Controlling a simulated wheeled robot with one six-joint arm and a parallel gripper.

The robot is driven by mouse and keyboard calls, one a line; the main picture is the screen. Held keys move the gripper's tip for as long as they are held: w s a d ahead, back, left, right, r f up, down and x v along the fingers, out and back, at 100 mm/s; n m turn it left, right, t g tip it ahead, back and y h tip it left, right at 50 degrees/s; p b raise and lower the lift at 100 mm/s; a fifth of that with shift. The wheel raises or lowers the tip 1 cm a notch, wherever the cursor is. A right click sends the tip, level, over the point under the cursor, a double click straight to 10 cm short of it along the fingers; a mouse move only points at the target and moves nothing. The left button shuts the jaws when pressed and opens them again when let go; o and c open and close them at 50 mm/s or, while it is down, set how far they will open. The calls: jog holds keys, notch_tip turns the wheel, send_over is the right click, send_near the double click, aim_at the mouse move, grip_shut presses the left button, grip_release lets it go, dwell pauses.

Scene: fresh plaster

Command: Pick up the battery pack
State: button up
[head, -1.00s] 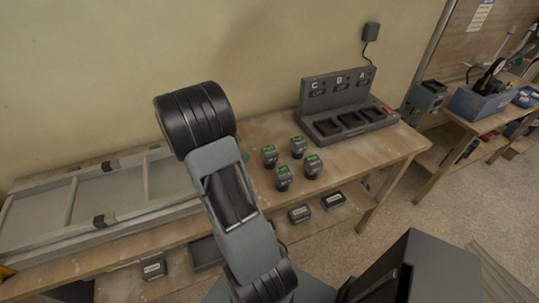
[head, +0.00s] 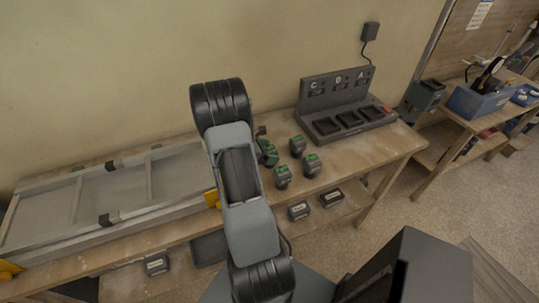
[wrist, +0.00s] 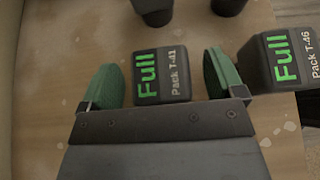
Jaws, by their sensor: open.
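Several dark battery packs with green-lit tops stand on the workbench. In the wrist view, one pack reading "Full, Pack T-41" (wrist: 161,75) lies between the two green-padded fingers of my gripper (wrist: 163,80). The gripper is open, with a small gap on the left and a wider one on the right. Pack T-46 (wrist: 280,60) stands just right of the right finger. In the head view, the back-left pack (head: 269,156) is beside my arm's end, with other packs (head: 298,146) (head: 282,176) (head: 312,165) close by. My arm hides most of the gripper there.
A dark charging station (head: 345,118) with three bays stands at the back right of the workbench (head: 365,150). Two more packs (head: 299,211) (head: 332,198) lie on the lower shelf. A framed panel (head: 120,190) lies on the left.

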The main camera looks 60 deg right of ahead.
jog(key=shift+s+d+f, duration=0.15)
jog(key=shift+d, duration=0.05)
jog(key=c, duration=1.2)
